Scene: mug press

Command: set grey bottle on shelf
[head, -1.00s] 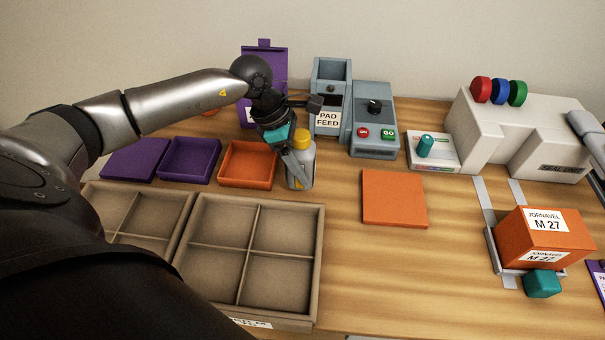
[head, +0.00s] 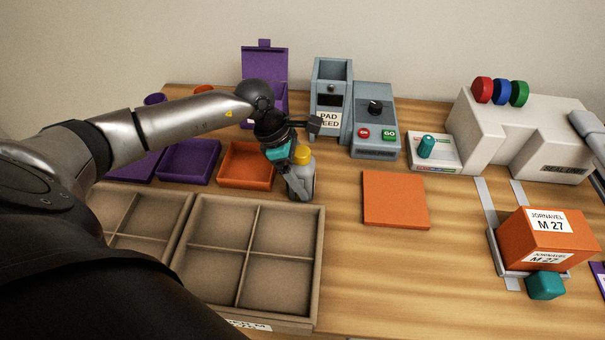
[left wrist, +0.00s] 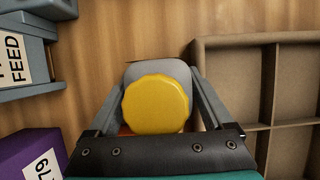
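The grey bottle (head: 304,182) has a yellow cap and is upright near the middle of the head view, just right of the orange tray. In the left wrist view the bottle (left wrist: 157,74) is seen from above, its cap hiding most of the body. My left gripper (head: 297,184) has a finger on each side of the bottle and is shut on it. I cannot tell whether the bottle's base touches the table. I cannot make out a shelf in these views. My right gripper is not in view.
A beige divided tray (head: 319,262) lies in front of the bottle. An orange tray (head: 235,184) and purple tray (head: 177,178) are to its left. The pad feeder (head: 330,80) and control box (head: 376,152) stand behind. An orange mat (head: 396,200) lies to the right, with bare table between.

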